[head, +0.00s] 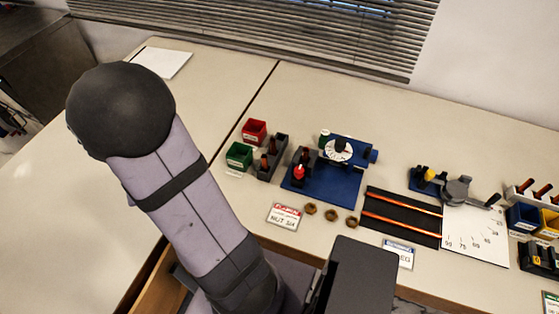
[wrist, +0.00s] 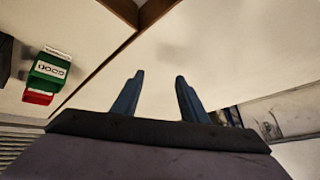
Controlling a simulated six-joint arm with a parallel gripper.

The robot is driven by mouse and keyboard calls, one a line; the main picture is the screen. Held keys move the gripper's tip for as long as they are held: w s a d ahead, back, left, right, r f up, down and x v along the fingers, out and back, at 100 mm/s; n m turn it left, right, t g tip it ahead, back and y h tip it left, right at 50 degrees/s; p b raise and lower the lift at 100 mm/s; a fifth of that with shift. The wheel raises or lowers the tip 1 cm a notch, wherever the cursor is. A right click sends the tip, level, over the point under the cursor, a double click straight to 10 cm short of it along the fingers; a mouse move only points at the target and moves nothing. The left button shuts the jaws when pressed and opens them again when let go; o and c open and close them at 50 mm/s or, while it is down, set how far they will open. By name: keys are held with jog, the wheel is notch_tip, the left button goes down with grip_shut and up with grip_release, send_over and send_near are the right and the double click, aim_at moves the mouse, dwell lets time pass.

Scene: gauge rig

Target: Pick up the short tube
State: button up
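Two thin copper-coloured tubes lie apart on a black mat (head: 393,217) right of centre in the head view. One is the upper tube (head: 405,205) and the other the lower tube (head: 400,224). They look close in length, so I cannot tell which is the short one. My gripper (wrist: 159,76) shows in the wrist view with its two blue-grey fingers apart and nothing between them. It is over bare bench top, and no tube is in that view. The head view does not show its fingers.
A blue fixture (head: 325,180) with a dial stands left of the mat. Several brass nuts (head: 331,214) lie in front of it. A green bin (head: 239,155) and a red bin (head: 254,131) stand further left. A gauge with a lever (head: 457,190) stands right. The left bench is mostly clear.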

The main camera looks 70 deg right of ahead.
jog(key=s+d+f+m+h+b, duration=0.2)
jog(key=s+d+m+h, duration=0.15)
jog(key=d, duration=0.65)
jog(key=m+g+h+b, duration=0.3)
jog(key=m+g+h, duration=0.35)
jog(key=h, duration=0.25)
send_near(304, 152)
jog(key=shift+y, duration=0.25)
jog(key=w+d, duration=0.1)
jog(key=w, duration=0.2)
jog(key=w+d, duration=0.2)
jog(key=w, duration=0.1)
jog(key=w+d, duration=0.1)
jog(key=w, duration=0.3)
jog(key=shift+d+r, duration=0.25)
jog(key=shift+d, duration=0.05)
jog(key=s+g, duration=0.1)
jog(key=s, duration=0.2)
jog(key=s+f+g+h+b, duration=0.1)
jog(key=s, duration=0.2)
jog(key=s+f+m+g+b, duration=0.1)
jog(key=s+g, duration=0.1)
jog(key=s, duration=0.1)
jog(key=shift+s+a, duration=0.1)
jog(key=shift+a, duration=0.3)
jog(key=shift+r+p+x, duration=0.2)
jog(key=shift+p+x, duration=0.3)
jog(key=shift+x, duration=0.95)
jog(key=shift+p+x, duration=0.8)
jog(key=shift+x, duration=1.45)
